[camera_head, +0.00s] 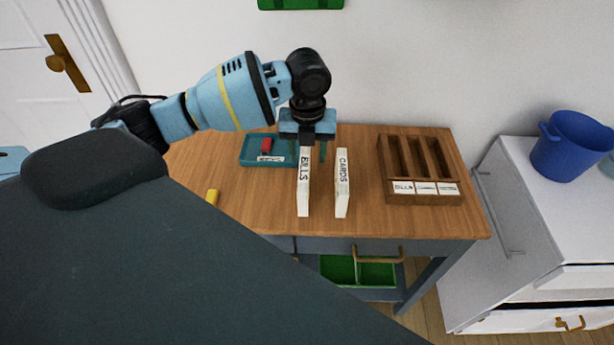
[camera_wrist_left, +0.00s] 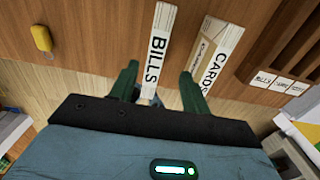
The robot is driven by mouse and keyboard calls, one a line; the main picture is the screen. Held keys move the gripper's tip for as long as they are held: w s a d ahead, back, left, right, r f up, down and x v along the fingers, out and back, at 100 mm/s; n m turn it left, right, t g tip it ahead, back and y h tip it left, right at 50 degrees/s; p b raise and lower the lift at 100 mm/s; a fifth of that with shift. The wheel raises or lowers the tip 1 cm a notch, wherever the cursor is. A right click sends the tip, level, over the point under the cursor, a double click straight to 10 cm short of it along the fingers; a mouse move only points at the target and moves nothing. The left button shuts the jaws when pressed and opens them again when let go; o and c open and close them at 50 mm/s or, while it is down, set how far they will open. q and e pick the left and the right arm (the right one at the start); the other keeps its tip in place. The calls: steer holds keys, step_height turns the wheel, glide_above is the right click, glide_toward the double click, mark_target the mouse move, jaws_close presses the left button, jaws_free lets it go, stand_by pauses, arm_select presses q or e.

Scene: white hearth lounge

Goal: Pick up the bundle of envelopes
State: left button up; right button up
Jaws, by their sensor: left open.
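A narrow white bundle labelled BILLS (camera_head: 304,187) stands on the wooden desk, its long side running front to back. A similar bundle labelled CARDS (camera_head: 342,184) stands just to its right, with a gap between them. My left gripper (camera_head: 307,140) is over the back end of the BILLS bundle, open and empty. In the left wrist view, the BILLS bundle (camera_wrist_left: 158,45) lies in line with the gap between the green fingers (camera_wrist_left: 158,75), and the CARDS bundle (camera_wrist_left: 213,55) is outside the right finger. I cannot tell whether the fingers reach down beside BILLS. My right gripper is out of view.
A wooden sorter (camera_head: 421,198) with labelled slots stands on the desk at the right. A teal tray (camera_head: 250,154) with a red item is behind left, and a yellow object (camera_head: 212,197) lies at the left. A blue pot (camera_head: 570,148) stands on a white cabinet.

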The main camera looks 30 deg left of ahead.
mark_target(304, 168)
arm_select(q)
steer(key=shift+s+f, duration=0.15)
steer(key=shift+f, duration=1.1)
steer(key=shift+a+f, duration=0.1)
steer(key=shift+f, duration=0.05)
steer(key=f, duration=0.5)
steer(key=shift+s+a, duration=0.1)
steer(key=shift+a, duration=0.1)
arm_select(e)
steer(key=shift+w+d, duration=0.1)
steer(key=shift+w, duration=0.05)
arm_select(q)
steer(key=shift+r, duration=0.1)
jaws_close()
